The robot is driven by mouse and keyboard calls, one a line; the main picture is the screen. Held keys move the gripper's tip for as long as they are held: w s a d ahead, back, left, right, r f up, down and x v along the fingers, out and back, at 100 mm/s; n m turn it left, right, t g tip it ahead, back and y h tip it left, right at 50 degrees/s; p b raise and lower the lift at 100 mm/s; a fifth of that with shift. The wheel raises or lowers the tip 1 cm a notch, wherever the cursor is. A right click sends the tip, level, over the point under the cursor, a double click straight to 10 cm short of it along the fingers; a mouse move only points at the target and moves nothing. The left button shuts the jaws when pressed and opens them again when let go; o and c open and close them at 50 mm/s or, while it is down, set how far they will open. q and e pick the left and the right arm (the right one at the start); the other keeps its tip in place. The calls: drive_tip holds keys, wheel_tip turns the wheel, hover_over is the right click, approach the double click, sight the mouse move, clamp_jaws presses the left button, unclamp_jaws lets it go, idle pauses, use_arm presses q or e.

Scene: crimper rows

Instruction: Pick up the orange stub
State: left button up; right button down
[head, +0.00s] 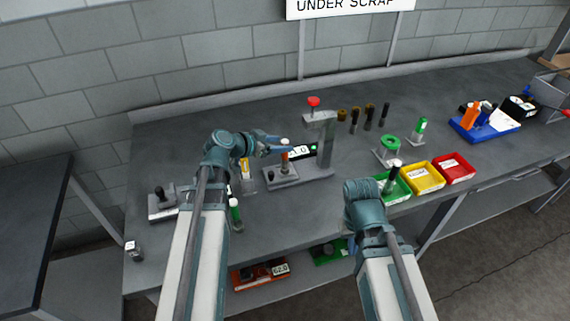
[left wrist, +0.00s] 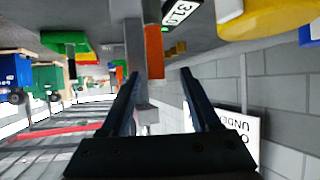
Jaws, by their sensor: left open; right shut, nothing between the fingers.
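The orange stub (head: 285,155) stands upright in the grey crimper fixture (head: 300,178) near the middle of the bench, with a pale top. My left gripper (head: 278,145) is open just to its left, its fingers pointing right toward it. In the left wrist view, the orange stub (left wrist: 154,50) shows ahead, its near end between the lines of the two open fingers (left wrist: 161,75) and closer to the left one. Whether either finger touches it I cannot tell. My right arm reaches up at the right; its gripper is hidden behind the arm.
A label plate (head: 300,152) and a post with a red knob (head: 314,102) stand close behind the stub. A green-topped stub (head: 235,214) stands near my left arm. Yellow (head: 422,178) and red (head: 454,168) trays line the front right. A blue tray (head: 487,128) is farther right.

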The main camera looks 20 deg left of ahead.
use_arm(q)
drive_tip(key=shift+d, duration=0.1)
drive_tip(key=x, duration=0.1)
drive_tip(key=b+x, duration=0.1)
drive_tip(key=x, duration=0.1)
drive_tip(key=b+x, duration=0.1)
drive_tip(key=x, duration=0.1)
drive_tip(key=shift+d+r, duration=0.25)
drive_tip(key=shift+c, duration=0.3)
clamp_jaws()
idle(1.0)
